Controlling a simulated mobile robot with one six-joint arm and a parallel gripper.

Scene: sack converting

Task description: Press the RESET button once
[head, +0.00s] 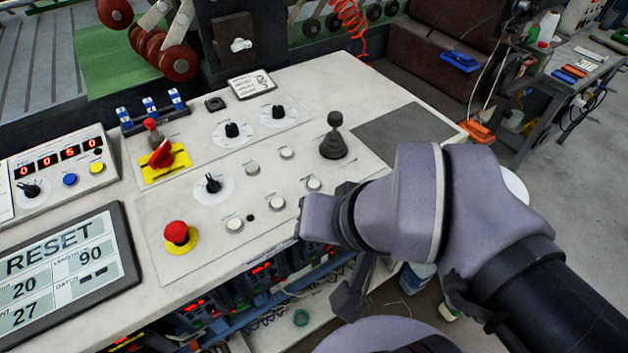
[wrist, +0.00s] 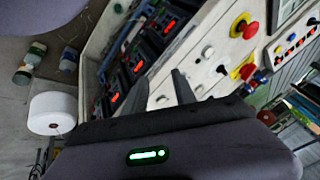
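The console top in the head view carries several round white push buttons, including front ones (head: 234,225), (head: 278,203) and (head: 314,185). Their labels are too small to read, so I cannot tell which is RESET. A display (head: 60,265) at left shows the word RESET. In the wrist view my gripper (wrist: 160,85) has two dark fingers apart with nothing between them. It is near the console's front edge, and a pale button (wrist: 163,99) shows behind the gap. In the head view my wrist hides the fingertips; contact cannot be told.
A red mushroom button (head: 176,232) on a yellow base, a red rotary switch (head: 161,155), a black joystick (head: 334,138) and black knobs stand on the console. Electronics sit below its front edge. A side table (head: 590,60) stands at back right. Floor on the right is open.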

